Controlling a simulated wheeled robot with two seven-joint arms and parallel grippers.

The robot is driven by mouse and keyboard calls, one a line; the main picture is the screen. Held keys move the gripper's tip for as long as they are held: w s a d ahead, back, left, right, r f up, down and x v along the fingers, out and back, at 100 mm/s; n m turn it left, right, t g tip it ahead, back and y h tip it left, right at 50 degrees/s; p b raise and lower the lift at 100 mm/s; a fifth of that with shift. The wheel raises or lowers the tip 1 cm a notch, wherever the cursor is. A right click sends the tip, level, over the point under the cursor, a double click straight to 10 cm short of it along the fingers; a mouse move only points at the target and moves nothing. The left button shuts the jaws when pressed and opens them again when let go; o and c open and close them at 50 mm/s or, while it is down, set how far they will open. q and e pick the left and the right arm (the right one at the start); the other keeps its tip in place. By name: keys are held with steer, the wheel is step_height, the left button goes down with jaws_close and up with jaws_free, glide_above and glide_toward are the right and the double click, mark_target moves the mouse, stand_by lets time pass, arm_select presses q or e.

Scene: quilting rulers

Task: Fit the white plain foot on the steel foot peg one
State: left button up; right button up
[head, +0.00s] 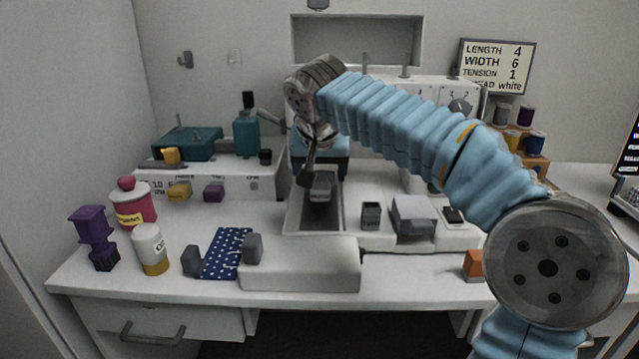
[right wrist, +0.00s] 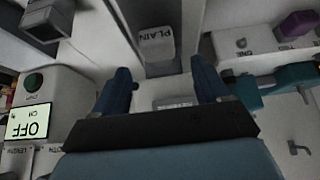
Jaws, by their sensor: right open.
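The white plain foot (right wrist: 157,42), a pale block marked PLAIN, is in the right wrist view just beyond my fingertips, in a grey channel. A pale block that looks like it shows in the head view (head: 322,184) in the tray. My right gripper (right wrist: 160,70) is open, its two blue fingers apart and nothing between them. In the head view it hangs above the tray, partly hidden by its wrist. A small round stud (right wrist: 240,43) by the label ONE seems to be steel foot peg one. My left gripper is not in view.
A grey open box (head: 371,214) is right of the tray. Jars and a dotted blue cloth (head: 222,258) lie front left. The front right of the table is mostly clear.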

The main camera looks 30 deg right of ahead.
mark_target(320, 192)
steer(key=x, duration=0.5)
steer(key=shift+w+d+f, duration=0.1)
steer(key=shift+f, duration=0.15)
steer(key=c, duration=1.2)
steer(key=shift+s+a+b, duration=0.4)
steer(key=shift+s, duration=0.25)
steer(key=shift+s+a+b, duration=0.4)
steer(key=shift+s, duration=0.2)
steer(key=shift+s, duration=0.1)
steer(key=shift+s+a+f+b, duration=0.1)
steer(key=shift+s+a+b, duration=0.5)
steer(key=shift+s, duration=0.2)
steer(key=shift+s+a+b, duration=0.35)
steer(key=shift+s+a, duration=0.1)
steer(key=shift+s, duration=0.35)
